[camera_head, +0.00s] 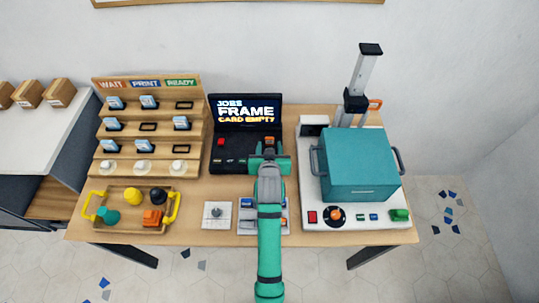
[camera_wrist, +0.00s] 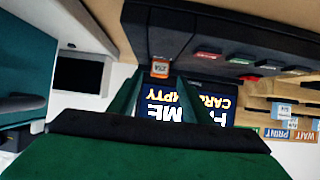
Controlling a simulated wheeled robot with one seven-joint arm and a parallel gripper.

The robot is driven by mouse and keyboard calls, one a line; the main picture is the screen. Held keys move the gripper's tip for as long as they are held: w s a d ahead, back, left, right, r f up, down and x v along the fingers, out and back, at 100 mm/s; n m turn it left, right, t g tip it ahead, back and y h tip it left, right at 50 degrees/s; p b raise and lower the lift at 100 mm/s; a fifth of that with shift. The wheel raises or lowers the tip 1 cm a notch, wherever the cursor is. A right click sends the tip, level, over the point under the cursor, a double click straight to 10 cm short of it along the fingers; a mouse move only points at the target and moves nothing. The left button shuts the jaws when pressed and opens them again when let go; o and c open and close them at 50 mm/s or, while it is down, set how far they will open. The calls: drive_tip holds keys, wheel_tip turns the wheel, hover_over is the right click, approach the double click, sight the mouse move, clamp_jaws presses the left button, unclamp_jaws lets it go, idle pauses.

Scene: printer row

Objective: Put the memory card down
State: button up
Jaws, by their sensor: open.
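The memory card looks to be the small orange piece with a pale label (camera_wrist: 160,68) in the wrist view, just beyond my fingertips. In the head view its orange top (camera_head: 269,140) shows at the right side of the black console (camera_head: 230,158). I cannot tell whether it stands in a slot or only rests there. My gripper (camera_head: 269,152) is open over the console's right part, and its green fingers also show in the wrist view (camera_wrist: 158,88). The console's screen (camera_head: 246,111) reads "JOBS FRAME CARD EMPTY".
A rack (camera_head: 150,125) marked WAIT, PRINT, READY holds several blue-white cards at left. A tray with yellow handles (camera_head: 128,186), a white knob plate (camera_head: 217,215) and a partly hidden card holder (camera_head: 247,227) lie in front. A teal press (camera_head: 358,163) stands at right.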

drive_tip(key=v, duration=0.7)
drive_tip(key=shift+s, duration=0.2)
